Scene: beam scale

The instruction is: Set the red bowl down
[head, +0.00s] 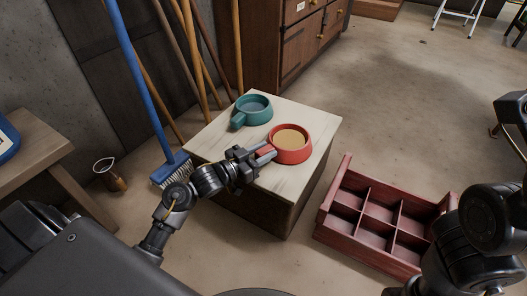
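The red bowl (291,157), with a tan inside, is at the right front part of the small pale-topped table (215,135). It looks level; I cannot tell whether its base touches the tabletop. My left gripper (264,153) is at the bowl's left side, with its fingers closed around the bowl's short red handle. A teal bowl (268,101) with a handle pointing left stands further back on the same table, apart from the red one. My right arm shows at the right edge, but its gripper fingers cannot be made out.
A red divided crate (336,237) sits on the floor right of the table. A blue broom (167,169) and several wooden poles lean behind the table's left side. A wooden bench (33,148) is at far left. The tabletop's left part is clear.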

